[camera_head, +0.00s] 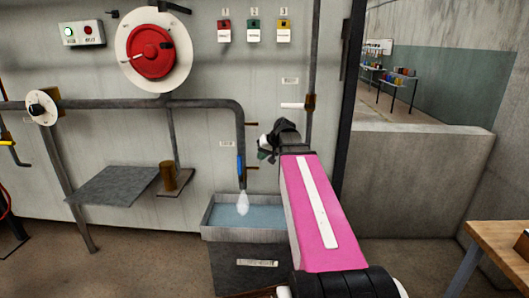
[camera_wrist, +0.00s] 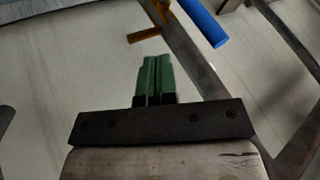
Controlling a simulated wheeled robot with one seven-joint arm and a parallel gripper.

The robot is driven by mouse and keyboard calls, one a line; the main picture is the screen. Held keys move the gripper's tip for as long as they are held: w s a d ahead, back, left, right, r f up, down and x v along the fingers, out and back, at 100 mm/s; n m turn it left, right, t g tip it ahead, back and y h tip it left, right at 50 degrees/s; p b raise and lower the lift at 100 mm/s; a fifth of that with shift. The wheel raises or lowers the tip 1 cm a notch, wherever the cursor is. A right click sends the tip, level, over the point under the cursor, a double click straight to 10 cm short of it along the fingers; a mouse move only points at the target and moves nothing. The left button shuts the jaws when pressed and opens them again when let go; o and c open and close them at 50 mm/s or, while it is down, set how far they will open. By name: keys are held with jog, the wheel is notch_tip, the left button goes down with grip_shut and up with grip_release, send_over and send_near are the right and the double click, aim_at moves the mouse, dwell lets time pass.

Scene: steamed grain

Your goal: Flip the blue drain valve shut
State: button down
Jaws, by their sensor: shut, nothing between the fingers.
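The blue drain valve handle (camera_head: 239,166) points down along the lower end of the grey pipe in the head view. Water (camera_head: 243,203) comes out below it into the trough. In the wrist view the blue handle (camera_wrist: 202,22) runs diagonally at the top, beyond and right of my fingertips. My gripper (camera_head: 265,154) is to the right of the handle in the head view, apart from it. Its green fingers (camera_wrist: 153,62) are together with nothing between them. The dark wrist hides part of the fingers in the head view.
The grey trough (camera_head: 225,236) holds water under the pipe outlet. A red wheel (camera_head: 151,52) is on the wall, upper left. A grey shelf (camera_head: 118,186) juts out at left. A vertical pipe with a white lever (camera_head: 293,105) stands right of the drain pipe. A wooden table (camera_head: 502,240) is at lower right.

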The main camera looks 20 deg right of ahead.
aim_at(240, 170)
jog(key=w+a+f, duration=0.2)
jog(key=a+f, duration=0.1)
jog(key=a, duration=0.3)
jog(key=shift+w+f, duration=0.25)
jog(key=shift+f, duration=0.15)
